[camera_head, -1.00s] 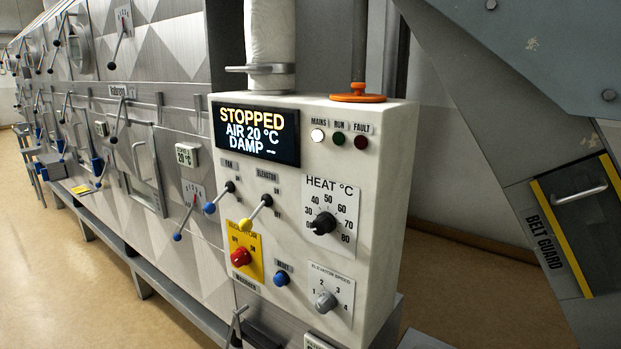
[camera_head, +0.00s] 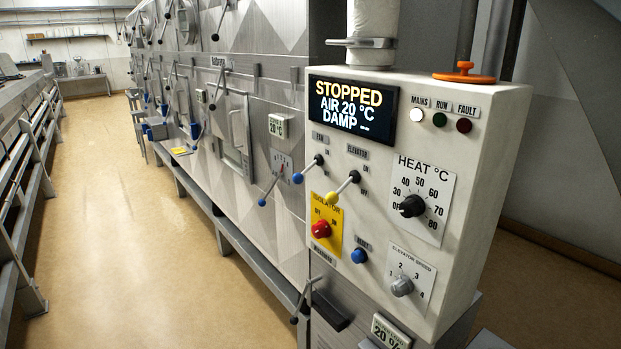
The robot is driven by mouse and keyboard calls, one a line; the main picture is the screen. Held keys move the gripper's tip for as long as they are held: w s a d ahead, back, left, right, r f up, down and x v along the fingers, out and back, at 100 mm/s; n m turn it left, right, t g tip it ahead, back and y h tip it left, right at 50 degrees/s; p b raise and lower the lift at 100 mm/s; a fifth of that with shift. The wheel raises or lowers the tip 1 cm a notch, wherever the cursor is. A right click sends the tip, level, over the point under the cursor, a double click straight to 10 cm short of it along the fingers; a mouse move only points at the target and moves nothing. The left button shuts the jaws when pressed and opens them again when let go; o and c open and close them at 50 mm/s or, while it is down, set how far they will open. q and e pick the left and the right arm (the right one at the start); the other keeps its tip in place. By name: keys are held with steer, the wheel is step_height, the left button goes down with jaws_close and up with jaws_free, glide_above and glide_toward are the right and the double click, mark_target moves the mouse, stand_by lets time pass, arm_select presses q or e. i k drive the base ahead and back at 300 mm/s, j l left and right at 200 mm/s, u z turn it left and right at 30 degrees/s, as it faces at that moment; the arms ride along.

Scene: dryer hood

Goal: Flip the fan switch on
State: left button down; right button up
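The fan switch (camera_head: 308,169) is a short lever with a blue ball tip under the FAN label on the white control box (camera_head: 470,210). Its lever slants down and to the left. The elevator switch (camera_head: 343,188), with a yellow ball tip, sits just right of it and slants the same way. The display (camera_head: 352,106) above reads STOPPED, AIR 20 °C, DAMP. The mains lamp (camera_head: 417,115) is lit white; the run and fault lamps look dark. Neither of my grippers is in view.
The red isolator knob (camera_head: 321,229), blue reset button (camera_head: 359,256), heat dial (camera_head: 411,206) and elevator speed knob (camera_head: 402,287) crowd the same face. A lever with a blue tip (camera_head: 263,201) juts out on the machine to the left. The aisle floor (camera_head: 150,260) is clear.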

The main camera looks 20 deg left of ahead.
mark_target(298, 179)
steer(key=i+j+z, duration=0.15)
steer(key=j, duration=0.5)
steer(key=i+j+z, duration=0.15)
steer(key=j, duration=0.5)
steer(key=i+j+z, duration=0.1)
steer(key=j, duration=0.6)
steer(key=i+j+z, duration=0.15)
steer(key=j, duration=0.55)
steer(key=i+j+z, duration=0.15)
steer(key=j, duration=0.55)
